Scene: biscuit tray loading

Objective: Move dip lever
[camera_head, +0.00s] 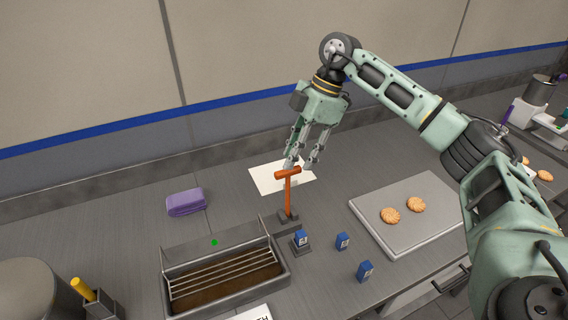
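The orange dip lever (288,190) stands upright with a T-shaped handle on a dark base beside the back right corner of the dip tank. The tank (285,281) is a grey box with a metal rack over brown liquid. My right gripper (300,167) points down, its fingers apart, just above and behind the lever's handle. The fingertips overlap the handle's end in the picture; I cannot tell whether they touch it. My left gripper is not in view.
A white sheet (266,179) lies behind the lever, and a purple folded cloth (185,202) lies to the left. Small blue boxes (342,241) stand right of the tank. A grey tray (420,235) with two biscuits (390,215) is further right. A yellow-handled tool (83,290) stands at lower left.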

